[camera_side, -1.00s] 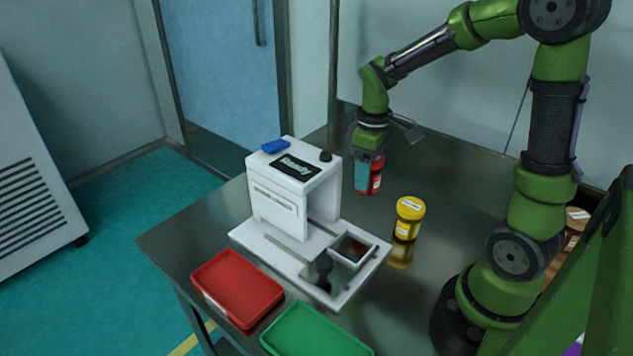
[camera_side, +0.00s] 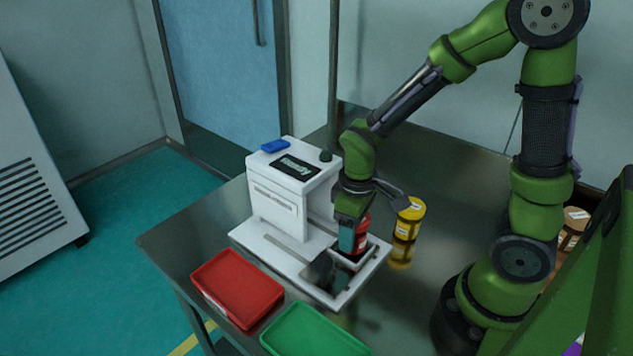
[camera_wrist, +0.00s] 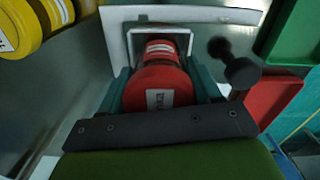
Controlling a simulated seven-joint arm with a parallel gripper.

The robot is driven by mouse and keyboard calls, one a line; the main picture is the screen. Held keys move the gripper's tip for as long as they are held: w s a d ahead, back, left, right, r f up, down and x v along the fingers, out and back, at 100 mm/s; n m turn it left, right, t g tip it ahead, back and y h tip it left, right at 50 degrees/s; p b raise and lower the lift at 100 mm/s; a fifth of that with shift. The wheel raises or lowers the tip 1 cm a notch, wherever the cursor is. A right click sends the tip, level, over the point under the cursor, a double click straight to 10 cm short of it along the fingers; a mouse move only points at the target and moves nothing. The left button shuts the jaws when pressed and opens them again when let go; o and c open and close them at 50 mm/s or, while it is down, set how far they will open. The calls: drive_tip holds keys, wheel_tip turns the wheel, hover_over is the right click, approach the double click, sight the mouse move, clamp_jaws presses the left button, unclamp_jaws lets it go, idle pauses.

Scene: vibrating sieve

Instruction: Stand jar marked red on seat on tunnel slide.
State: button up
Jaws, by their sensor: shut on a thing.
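The red jar (camera_side: 361,240) is between the fingers of my gripper (camera_side: 351,236), over the square seat (camera_side: 371,252) on the sliding base of the white machine. In the wrist view the red jar (camera_wrist: 160,88) is gripped from both sides by my gripper (camera_wrist: 166,92). The white frame of the seat (camera_wrist: 190,36) shows just beyond the jar's far end. The jar looks upright. I cannot tell whether its bottom touches the seat.
The white machine (camera_side: 275,208) stands left of my gripper, with a dark knob (camera_wrist: 236,66) on its slide. A yellow jar (camera_side: 408,222) stands close on the right. A red tray (camera_side: 237,284) and a green tray (camera_side: 312,335) lie in front.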

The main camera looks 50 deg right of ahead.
drive_tip(key=shift+f, duration=0.15)
drive_tip(key=o, duration=1.1)
wheel_tip(320, 180, up, 12)
drive_tip(key=shift+f, duration=0.1)
drive_tip(key=shift+s+r, duration=0.1)
drive_tip(key=shift+r, duration=0.25)
drive_tip(key=s+a+r+m+t+y, duration=0.1)
drive_tip(key=s+r+m+t+y, duration=0.1)
drive_tip(key=s+r+m+t, duration=0.2)
drive_tip(key=shift+a+r+m+t, duration=0.4)
drive_tip(key=shift+r+m+t, duration=0.8)
drive_tip(key=shift+r+t, duration=0.3)
drive_tip(key=shift+s+f, duration=0.1)
